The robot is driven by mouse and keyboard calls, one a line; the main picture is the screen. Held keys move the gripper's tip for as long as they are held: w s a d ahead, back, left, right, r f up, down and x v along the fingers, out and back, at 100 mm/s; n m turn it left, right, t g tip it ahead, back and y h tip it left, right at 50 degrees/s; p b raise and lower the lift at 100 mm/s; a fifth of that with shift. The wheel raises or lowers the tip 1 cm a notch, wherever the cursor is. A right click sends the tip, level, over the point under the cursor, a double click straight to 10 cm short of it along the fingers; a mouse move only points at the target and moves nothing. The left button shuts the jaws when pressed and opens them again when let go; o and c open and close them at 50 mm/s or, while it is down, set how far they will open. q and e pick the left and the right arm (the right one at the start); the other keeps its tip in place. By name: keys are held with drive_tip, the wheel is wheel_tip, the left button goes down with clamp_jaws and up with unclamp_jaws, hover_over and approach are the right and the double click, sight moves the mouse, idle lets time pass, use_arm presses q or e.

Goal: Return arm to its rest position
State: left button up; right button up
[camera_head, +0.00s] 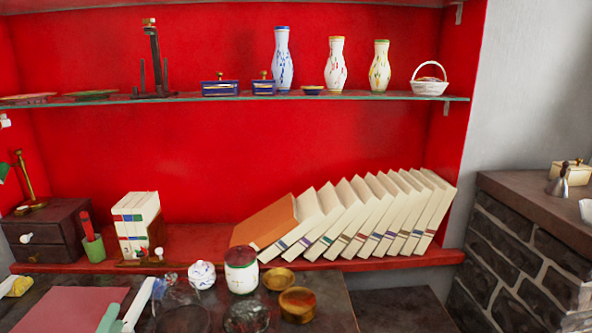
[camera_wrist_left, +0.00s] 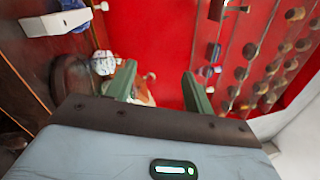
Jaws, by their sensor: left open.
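My left gripper (camera_head: 122,316) shows only in part at the bottom left of the head view, over the dark tabletop (camera_head: 330,297). In the left wrist view its two green fingers (camera_wrist_left: 160,84) stand wide apart. I see nothing held between them; some small pale and brown items show beyond. My right gripper is in neither view. A transparent glass vessel (camera_head: 178,296) stands to the right of the left gripper in the head view.
A white lidded jar (camera_head: 241,272), a small white pot (camera_head: 201,275) and brass bowls (camera_head: 297,304) stand on the tabletop. Vases (camera_head: 282,65) stand on the glass shelf (camera_head: 180,98). Dark drawers (camera_head: 45,232) are at left.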

use_arm(q)
drive_tip(key=s+d+f+n+g+y, duration=0.35)
drive_tip(key=s+f+n+g, duration=0.75)
drive_tip(key=s+f+n, duration=0.4)
drive_tip(key=s+d+f+n+g+h, duration=0.35)
drive_tip(key=s+d+g+h, duration=0.3)
drive_tip(key=s+d, duration=0.75)
drive_tip(key=w+f+m+t+h, duration=0.1)
drive_tip(key=w+f+t, duration=0.3)
drive_tip(key=f, duration=0.6)
drive_tip(key=shift+w+t, duration=0.3)
drive_tip(key=shift+t, duration=0.95)
